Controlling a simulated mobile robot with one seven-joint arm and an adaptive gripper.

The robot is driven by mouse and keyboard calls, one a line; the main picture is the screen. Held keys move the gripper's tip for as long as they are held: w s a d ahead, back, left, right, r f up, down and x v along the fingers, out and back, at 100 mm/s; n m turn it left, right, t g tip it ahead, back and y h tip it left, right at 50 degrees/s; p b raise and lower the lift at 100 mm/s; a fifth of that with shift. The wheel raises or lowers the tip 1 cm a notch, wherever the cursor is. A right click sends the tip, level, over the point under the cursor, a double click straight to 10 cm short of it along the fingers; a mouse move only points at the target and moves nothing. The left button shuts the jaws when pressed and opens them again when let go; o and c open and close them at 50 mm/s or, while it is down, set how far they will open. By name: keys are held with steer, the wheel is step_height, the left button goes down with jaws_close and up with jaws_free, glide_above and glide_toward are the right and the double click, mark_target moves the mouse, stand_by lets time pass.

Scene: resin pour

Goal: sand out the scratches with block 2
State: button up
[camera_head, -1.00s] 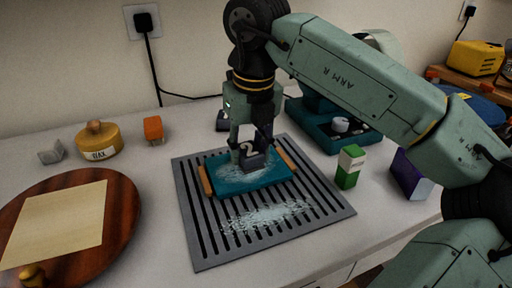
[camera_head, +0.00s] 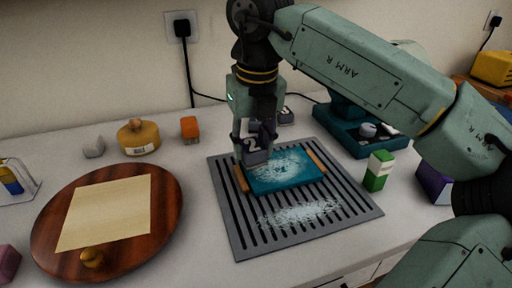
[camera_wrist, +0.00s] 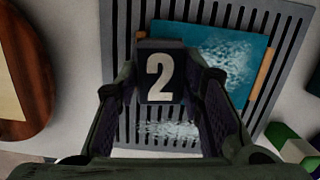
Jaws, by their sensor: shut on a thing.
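My gripper (camera_head: 256,142) is shut on block 2 (camera_head: 257,157), a dark grey block with a white "2". The block also shows between the fingers in the wrist view (camera_wrist: 160,80). It is at the left part of the teal panel (camera_head: 287,171), which has wood strips at both ends. The panel lies on a grey slatted grate (camera_head: 232,233). Whitish scratches or dust (camera_head: 290,160) cover the panel's middle and upper part, right of the block. I cannot tell whether the block touches the panel. A whitish dust patch (camera_head: 300,213) lies on the grate in front of the panel.
A round wooden board (camera_head: 165,215) with a tan sheet (camera_head: 105,212) is at left. Behind it stand a wax tin (camera_head: 138,138), a grey block (camera_head: 94,148) and an orange block (camera_head: 190,129). A green-and-white block (camera_head: 378,171) stands right of the grate. A teal tray (camera_head: 365,143) is behind.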

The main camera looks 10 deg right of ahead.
steer(key=shift+r+p, duration=1.7)
steer(key=shift+r, duration=0.9)
